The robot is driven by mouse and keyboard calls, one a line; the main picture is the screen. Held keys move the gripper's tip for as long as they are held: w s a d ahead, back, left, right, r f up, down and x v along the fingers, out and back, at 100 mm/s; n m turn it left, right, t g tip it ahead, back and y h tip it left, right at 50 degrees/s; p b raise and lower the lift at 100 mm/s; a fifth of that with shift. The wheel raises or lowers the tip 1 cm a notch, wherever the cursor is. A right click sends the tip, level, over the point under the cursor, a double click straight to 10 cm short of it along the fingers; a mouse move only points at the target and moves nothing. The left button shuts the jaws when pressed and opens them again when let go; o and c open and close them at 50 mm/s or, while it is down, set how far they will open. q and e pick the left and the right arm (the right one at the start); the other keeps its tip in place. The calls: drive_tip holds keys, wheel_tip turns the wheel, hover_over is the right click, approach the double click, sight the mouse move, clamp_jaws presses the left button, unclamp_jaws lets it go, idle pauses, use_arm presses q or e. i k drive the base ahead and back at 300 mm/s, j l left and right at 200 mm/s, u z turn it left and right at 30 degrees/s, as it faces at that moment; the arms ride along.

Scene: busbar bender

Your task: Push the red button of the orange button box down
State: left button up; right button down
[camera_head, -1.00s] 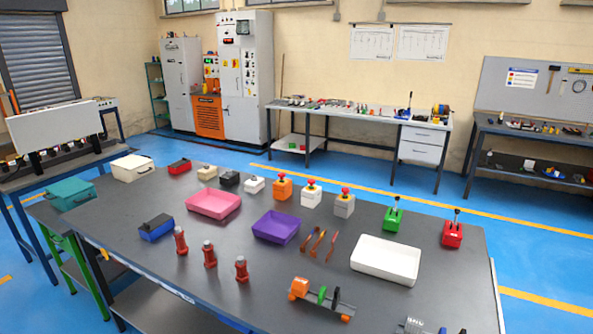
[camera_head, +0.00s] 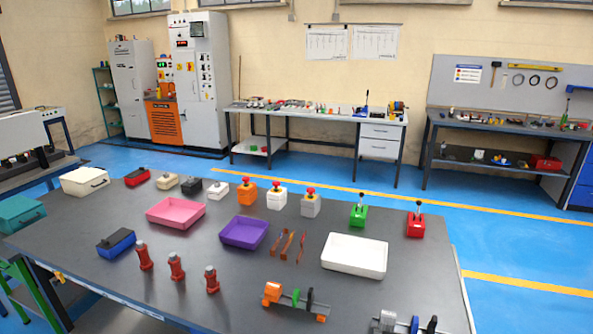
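The orange button box (camera_head: 246,194) stands near the far edge of the dark worktable (camera_head: 209,263), left of a white button box (camera_head: 277,199) and a grey button box (camera_head: 310,206). Its red button (camera_head: 246,181) sits on top and looks raised, though it is small in the picture. The white and grey boxes carry red buttons too. Neither of my grippers shows in the head view, so nothing of mine is seen touching the box.
In front of the boxes lie a pink tray (camera_head: 176,213), a purple tray (camera_head: 244,233) and a white tray (camera_head: 354,256). Red bottle-like objects (camera_head: 176,266) stand nearer. Green (camera_head: 358,215) and red lever boxes (camera_head: 416,225) stand to the right. Bare tabletop lies between them.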

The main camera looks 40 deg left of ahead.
sight(246, 194)
drive_tip(key=i+l+z, duration=0.2)
drive_tip(key=l, duration=0.35)
drive_tip(key=i+l+z, duration=0.2)
drive_tip(key=l, duration=0.35)
drive_tip(key=i+l+z, duration=0.25)
drive_tip(key=l, duration=0.25)
drive_tip(key=i+l+z, duration=0.2)
drive_tip(key=i+l, duration=0.2)
drive_tip(key=i+l+u, duration=0.1)
drive_tip(key=i+u, duration=0.3)
drive_tip(key=i+l+u, duration=0.35)
drive_tip(key=i+j+u, duration=0.2)
drive_tip(key=i+u, duration=0.2)
drive_tip(key=i, duration=0.3)
drive_tip(key=i+u, duration=0.4)
drive_tip(key=i, duration=0.3)
drive_tip(key=i+l+u, duration=0.1)
drive_tip(key=i, duration=2.2)
drive_tip(key=i+u, duration=0.7)
drive_tip(key=i+l+u, duration=0.4)
drive_tip(key=i+j+u, duration=0.2)
drive_tip(key=u, duration=0.2)
drive_tip(key=i+j+u, duration=0.1)
drive_tip(key=i+u, duration=0.5)
drive_tip(key=u, duration=0.15)
drive_tip(key=i+u, duration=0.65)
drive_tip(key=i, duration=0.35)
drive_tip(key=i+l+u, duration=0.1)
drive_tip(key=i+u, duration=0.15)
drive_tip(key=i, duration=0.35)
